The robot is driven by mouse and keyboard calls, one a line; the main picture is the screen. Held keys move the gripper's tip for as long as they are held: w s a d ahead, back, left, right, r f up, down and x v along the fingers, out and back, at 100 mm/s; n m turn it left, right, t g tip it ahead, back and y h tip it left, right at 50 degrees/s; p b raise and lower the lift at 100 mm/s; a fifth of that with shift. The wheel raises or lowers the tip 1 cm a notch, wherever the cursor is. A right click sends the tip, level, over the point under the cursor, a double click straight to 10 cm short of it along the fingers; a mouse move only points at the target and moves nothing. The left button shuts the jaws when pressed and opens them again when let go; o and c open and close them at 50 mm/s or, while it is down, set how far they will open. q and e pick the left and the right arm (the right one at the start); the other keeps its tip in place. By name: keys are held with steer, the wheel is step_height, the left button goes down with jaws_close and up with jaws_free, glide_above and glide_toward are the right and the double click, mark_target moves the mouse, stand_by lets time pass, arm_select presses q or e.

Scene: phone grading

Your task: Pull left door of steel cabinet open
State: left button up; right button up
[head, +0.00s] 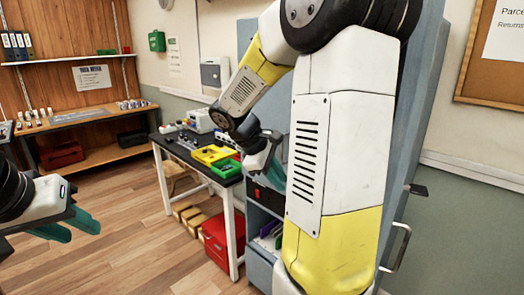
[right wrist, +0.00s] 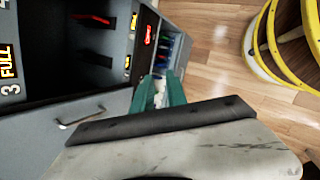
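The steel cabinet (head: 425,90) is blue-grey and stands behind my right arm, which hides most of its front. Its shelves show in part, with a red item and files inside. A panel with a bar handle (head: 400,247) stands at the right. A grey-blue strip (head: 246,38) shows at the upper left; I cannot tell whether it is the left door. My right gripper (head: 268,163) is at the cabinet's left side. In the right wrist view its teal fingers (right wrist: 160,92) show a narrow gap before the shelves. My left gripper (head: 70,226) is open and empty, away from the cabinet.
A black-topped table (head: 182,152) with yellow and green trays (head: 212,155) stands left of the cabinet. A red box (head: 217,240) is on the floor beneath it. In the right wrist view, a grey front with a handle (right wrist: 82,117) is close.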

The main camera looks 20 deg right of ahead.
steer(key=w+d+f+n+h, duration=0.2)
steer(key=w+d+n+h, duration=0.35)
steer(key=w, duration=0.35)
steer(key=n+t+h, duration=0.3)
steer(key=n+h, duration=0.3)
glide_toward(282, 149)
steer(key=d, duration=0.5)
steer(key=w+d, duration=0.1)
steer(key=d, duration=0.1)
steer(key=w+d, duration=0.1)
steer(key=d, duration=0.2)
steer(key=shift+w, duration=0.15)
jaws_close()
